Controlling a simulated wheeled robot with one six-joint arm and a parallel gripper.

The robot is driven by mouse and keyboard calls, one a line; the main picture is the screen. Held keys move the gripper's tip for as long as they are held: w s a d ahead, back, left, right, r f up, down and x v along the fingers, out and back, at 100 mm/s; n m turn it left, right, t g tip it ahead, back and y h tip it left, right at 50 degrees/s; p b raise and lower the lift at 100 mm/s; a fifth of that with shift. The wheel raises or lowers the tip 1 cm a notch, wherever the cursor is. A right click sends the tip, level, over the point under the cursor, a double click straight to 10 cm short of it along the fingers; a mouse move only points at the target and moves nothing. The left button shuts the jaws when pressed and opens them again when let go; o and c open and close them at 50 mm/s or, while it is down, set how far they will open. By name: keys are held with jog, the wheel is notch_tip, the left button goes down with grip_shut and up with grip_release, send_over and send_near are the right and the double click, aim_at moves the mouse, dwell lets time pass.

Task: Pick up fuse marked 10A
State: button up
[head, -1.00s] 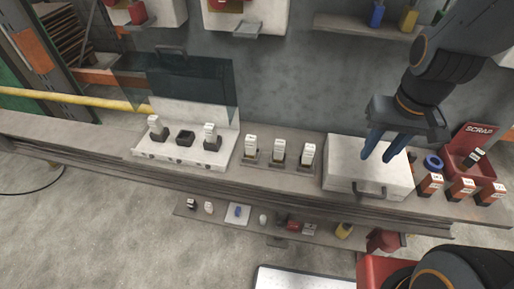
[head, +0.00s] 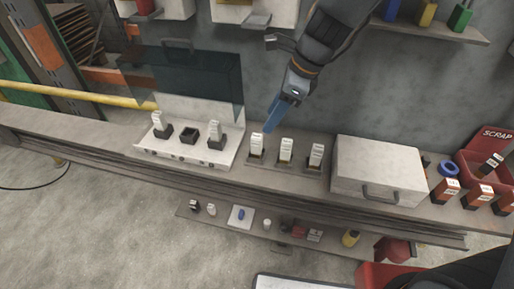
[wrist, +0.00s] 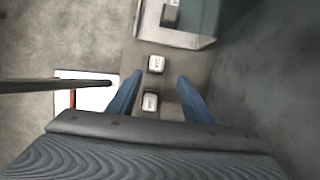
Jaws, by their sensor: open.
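Three white fuses stand upright in a row of holders on the bench: left (head: 257,145), middle (head: 287,148) and right (head: 316,154). Their markings are too small to read, so I cannot tell which is 10A. My gripper (head: 271,128) is open and empty, pointing down above the row, close to the left fuse. In the wrist view my gripper (wrist: 160,76) has its two blue fingers wide apart. Two white fuse tops show there, one near the fingertip line (wrist: 156,64) and one lower (wrist: 150,101), both in the gap between the fingers as seen from above.
Left of the row is a white fuse panel (head: 220,163) with a raised dark clear cover (head: 185,80), two fuses and an empty black socket (head: 188,135). A white case (head: 375,165) stands to the right, then a red scrap bin (head: 472,170).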

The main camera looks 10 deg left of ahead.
aim_at(258, 136)
jog(key=shift+m, duration=0.3)
jog(key=x, duration=0.8)
jog(key=shift+s+a, duration=0.25)
jog(key=shift+s, duration=0.15)
jog(key=shift+r, duration=0.1)
jog(key=shift+c, duration=0.2)
grip_shut()
